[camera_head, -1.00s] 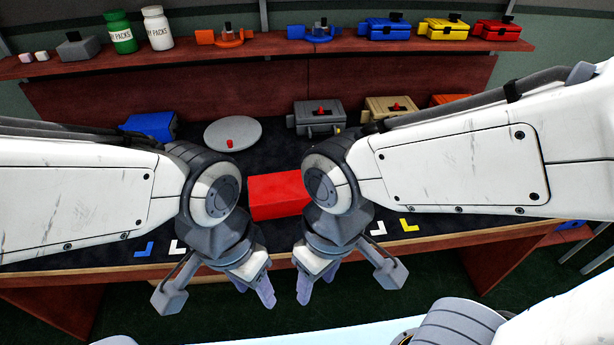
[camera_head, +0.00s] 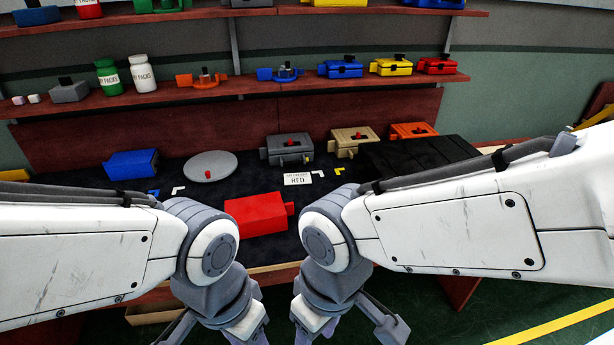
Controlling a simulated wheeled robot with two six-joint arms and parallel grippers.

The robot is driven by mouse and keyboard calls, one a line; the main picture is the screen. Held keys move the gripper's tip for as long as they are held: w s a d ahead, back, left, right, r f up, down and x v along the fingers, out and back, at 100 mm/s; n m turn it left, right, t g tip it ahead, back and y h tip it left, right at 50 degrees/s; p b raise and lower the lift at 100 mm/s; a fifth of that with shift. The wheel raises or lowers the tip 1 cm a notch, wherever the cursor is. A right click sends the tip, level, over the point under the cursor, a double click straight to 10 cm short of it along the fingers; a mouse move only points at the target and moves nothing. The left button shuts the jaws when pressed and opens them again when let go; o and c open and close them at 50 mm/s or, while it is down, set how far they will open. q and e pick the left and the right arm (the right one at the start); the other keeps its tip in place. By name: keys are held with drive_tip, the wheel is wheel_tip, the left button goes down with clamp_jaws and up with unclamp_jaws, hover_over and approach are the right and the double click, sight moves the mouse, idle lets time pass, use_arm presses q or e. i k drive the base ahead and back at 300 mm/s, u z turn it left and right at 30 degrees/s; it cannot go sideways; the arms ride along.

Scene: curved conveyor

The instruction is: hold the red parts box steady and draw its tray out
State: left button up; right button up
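The red parts box (camera_head: 254,216) sits on the dark table mat, between and beyond my two wrists. A short red tab sticks out at its right end, and I cannot tell whether that is the tray's handle. No open gap shows in the box. My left gripper (camera_head: 246,334) and my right gripper (camera_head: 316,327) hang low at the bottom edge, nearer to me than the box and apart from it. Their fingertips are cut off by the frame, so their opening is hidden. Nothing shows held in either.
A white card reading RED (camera_head: 298,179) lies behind the box, near white and yellow corner marks. A grey turntable (camera_head: 210,166), blue box (camera_head: 131,164), grey box (camera_head: 289,147), tan box (camera_head: 352,142) and orange box (camera_head: 412,131) stand farther back. A black panel (camera_head: 420,155) lies right.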

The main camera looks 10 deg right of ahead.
sight(264, 214)
drive_tip(key=z, duration=0.05)
drive_tip(key=i, duration=1.1)
drive_tip(key=u, duration=0.2)
